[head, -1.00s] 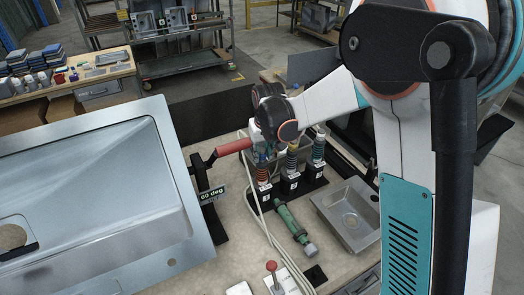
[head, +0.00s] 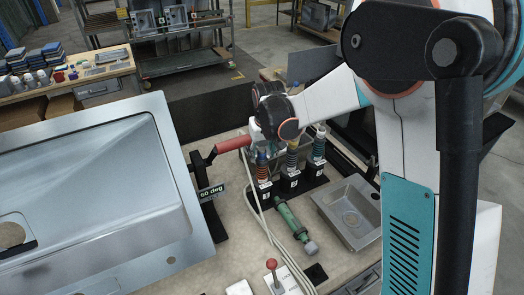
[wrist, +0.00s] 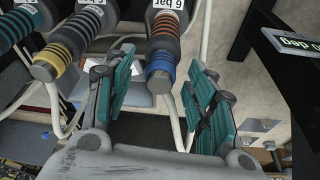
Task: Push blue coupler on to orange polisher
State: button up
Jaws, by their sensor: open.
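The blue coupler (wrist: 160,76) has an orange coil and a blue ring at its end, below a "6 bar" label. In the wrist view it sits between the fingers of my gripper (wrist: 163,88), with gaps visible at both sides. My gripper is open, and no grip on it shows. In the head view the blue coupler (head: 262,160) stands at the left of a row of couplers, its top partly hidden by my gripper. I cannot make out an orange polisher; a green tool (head: 292,222) lies on the bench in front of the row.
A yellow-ringed coupler (wrist: 57,60) is close beside my gripper. A large sink (head: 110,190) stands left, with a red handle (head: 233,144) and a "60 deg" sign (head: 211,192) beside it. A small sink (head: 350,213) is right. Pale hoses (head: 262,220) cross the bench.

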jog(key=v, duration=1.1)
jog(key=shift+r, duration=0.25)
jog(key=shift+s+d, duration=0.1)
jog(key=shift+s, duration=0.05)
jog(key=s+d+m+t+b, duration=0.1)
jog(key=s+d, duration=0.3)
jog(key=s, duration=0.5)
jog(key=s+d+t+b, duration=0.1)
jog(key=s+d, duration=0.3)
jog(key=s, duration=0.5)
jog(key=s+d+m+t+b, duration=0.1)
jog(key=s+d+t+b, duration=0.1)
jog(key=s+d, duration=0.3)
jog(key=s, duration=0.4)
jog(key=shift+s+f+m, duration=0.2)
jog(key=shift+s+m, duration=0.1)
jog(key=shift+s, duration=0.05)
